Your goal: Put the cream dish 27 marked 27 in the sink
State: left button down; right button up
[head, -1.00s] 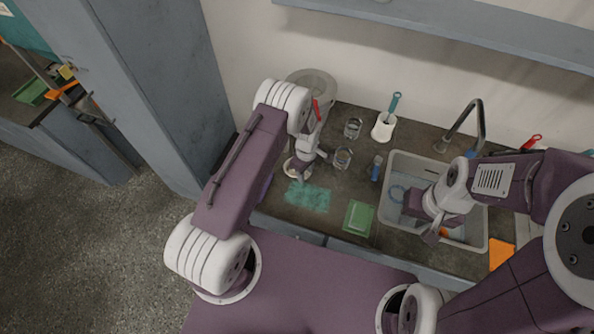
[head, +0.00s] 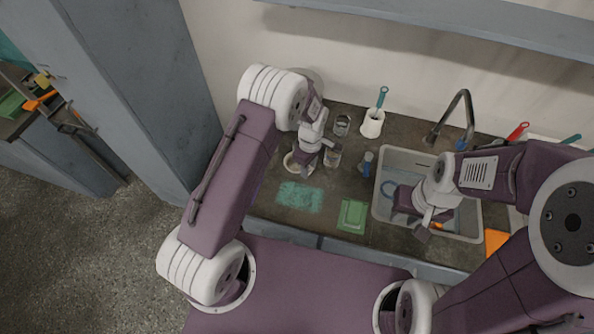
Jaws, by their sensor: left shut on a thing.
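The cream dish (head: 290,164) is a small round dish at the left of the counter, partly hidden by my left gripper; its marking cannot be read. My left gripper (head: 302,162) is shut on the dish at its right side. Whether the dish is clear of the counter is hard to tell. The sink (head: 384,213) is a grey rectangular basin at the right of the counter. My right gripper (head: 425,230) is over the front part of the sink; its fingers are too small and dark to judge.
A glass beaker (head: 332,157) stands close right of my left gripper, with another glass (head: 342,125) behind. A tap (head: 465,112) rises behind the sink.

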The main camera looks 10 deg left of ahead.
pick_arm(q)
jog(key=s+d+r+b, duration=0.1)
jog(key=d+r, duration=0.3)
jog(key=d, duration=0.3)
jog(key=shift+s, duration=0.2)
jog(key=shift+r, duration=0.1)
